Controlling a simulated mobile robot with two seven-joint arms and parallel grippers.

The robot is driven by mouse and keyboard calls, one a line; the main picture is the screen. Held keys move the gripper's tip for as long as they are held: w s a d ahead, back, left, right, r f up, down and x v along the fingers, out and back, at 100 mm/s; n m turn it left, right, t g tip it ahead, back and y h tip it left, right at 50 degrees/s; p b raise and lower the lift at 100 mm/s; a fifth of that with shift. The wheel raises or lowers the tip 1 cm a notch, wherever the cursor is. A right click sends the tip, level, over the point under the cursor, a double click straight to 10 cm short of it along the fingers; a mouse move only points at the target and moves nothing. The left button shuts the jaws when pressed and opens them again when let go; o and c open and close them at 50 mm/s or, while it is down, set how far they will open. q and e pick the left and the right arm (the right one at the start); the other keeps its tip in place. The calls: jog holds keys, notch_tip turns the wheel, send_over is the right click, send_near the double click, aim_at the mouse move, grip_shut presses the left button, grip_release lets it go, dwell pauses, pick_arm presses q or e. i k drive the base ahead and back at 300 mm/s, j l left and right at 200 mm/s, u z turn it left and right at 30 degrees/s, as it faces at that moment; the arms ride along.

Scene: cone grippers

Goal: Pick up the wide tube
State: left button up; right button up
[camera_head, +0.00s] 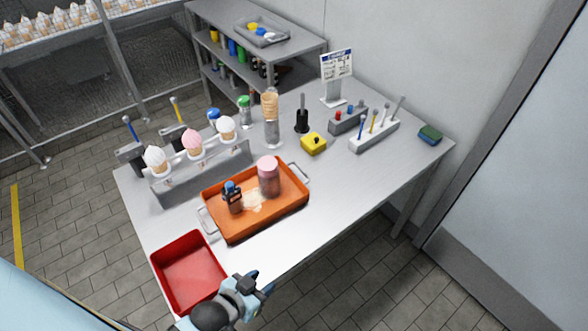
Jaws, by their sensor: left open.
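The thing that best fits the wide tube is a broad upright cylinder (268,178) with a pink top and a darker, brownish body. It stands in the orange tray (233,235) near the middle of the table. A small dark bottle (232,198) with a blue cap stands beside it in the tray, with a pale patch between them. My left gripper (262,284) is at the front edge of the table, just right of the red bin, open and apart from the cylinder. My right gripper is not in view.
The red bin (188,262) stands at the table's front left corner. A rack (205,176) with several ice-cream cones is behind the orange tray. A cone holder (271,128), yellow block (313,143) and tool holder (374,137) stand farther back. The table's right front is clear.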

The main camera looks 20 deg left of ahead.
aim_at(271, 189)
jog(key=i+l+u, duration=0.15)
jog(key=i+l, duration=0.8)
jog(key=i, duration=0.05)
